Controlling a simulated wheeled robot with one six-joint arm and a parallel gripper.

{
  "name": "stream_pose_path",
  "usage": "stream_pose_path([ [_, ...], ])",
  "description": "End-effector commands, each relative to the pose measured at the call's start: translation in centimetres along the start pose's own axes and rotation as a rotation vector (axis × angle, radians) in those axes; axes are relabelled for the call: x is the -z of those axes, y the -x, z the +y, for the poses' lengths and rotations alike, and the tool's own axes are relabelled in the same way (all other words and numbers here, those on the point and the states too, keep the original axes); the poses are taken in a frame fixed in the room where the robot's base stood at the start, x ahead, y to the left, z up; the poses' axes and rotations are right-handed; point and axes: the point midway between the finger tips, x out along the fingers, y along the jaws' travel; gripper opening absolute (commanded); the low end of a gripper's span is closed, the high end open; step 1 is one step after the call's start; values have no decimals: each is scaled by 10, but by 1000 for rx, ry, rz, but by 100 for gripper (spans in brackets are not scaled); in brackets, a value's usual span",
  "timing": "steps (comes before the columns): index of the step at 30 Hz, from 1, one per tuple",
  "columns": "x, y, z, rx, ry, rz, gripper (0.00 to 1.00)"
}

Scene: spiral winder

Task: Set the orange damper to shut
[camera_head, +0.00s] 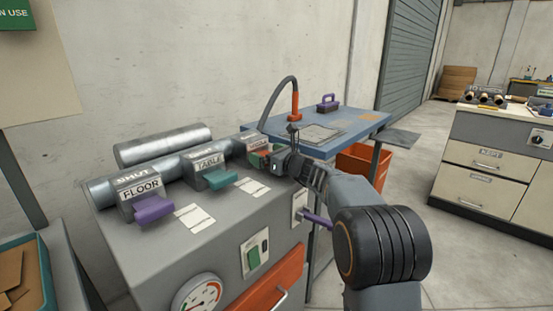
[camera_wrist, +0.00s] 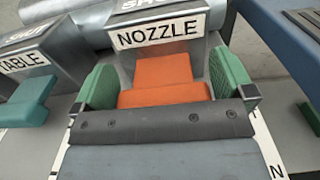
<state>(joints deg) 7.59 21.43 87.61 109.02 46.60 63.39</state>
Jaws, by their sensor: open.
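The orange damper (camera_wrist: 165,72) is a flat lever on the housing under the NOZZLE label (camera_wrist: 160,31) in the wrist view. Its far part slopes up toward the housing and its near part runs toward me. My gripper (camera_wrist: 165,84) is open, with one green finger pad on each side of the orange lever. In the head view my gripper (camera_head: 268,157) is at the right end of the damper row and mostly hides the orange lever.
The teal TABLE damper (camera_head: 216,178) and purple FLOOR damper (camera_head: 153,208) stand to the left on the same grey cabinet (camera_head: 170,258). A blue table (camera_head: 350,124) with a hose and purple-handled block (camera_head: 327,103) is beyond. An orange bin (camera_head: 358,168) stands beneath it.

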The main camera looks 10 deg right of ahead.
Motion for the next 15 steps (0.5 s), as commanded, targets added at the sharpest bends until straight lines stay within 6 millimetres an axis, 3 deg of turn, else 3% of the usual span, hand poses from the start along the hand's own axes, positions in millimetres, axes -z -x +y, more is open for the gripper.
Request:
stream_pose_path([
  [15, -3, 96, 2, -1, 1, -1, 100],
])
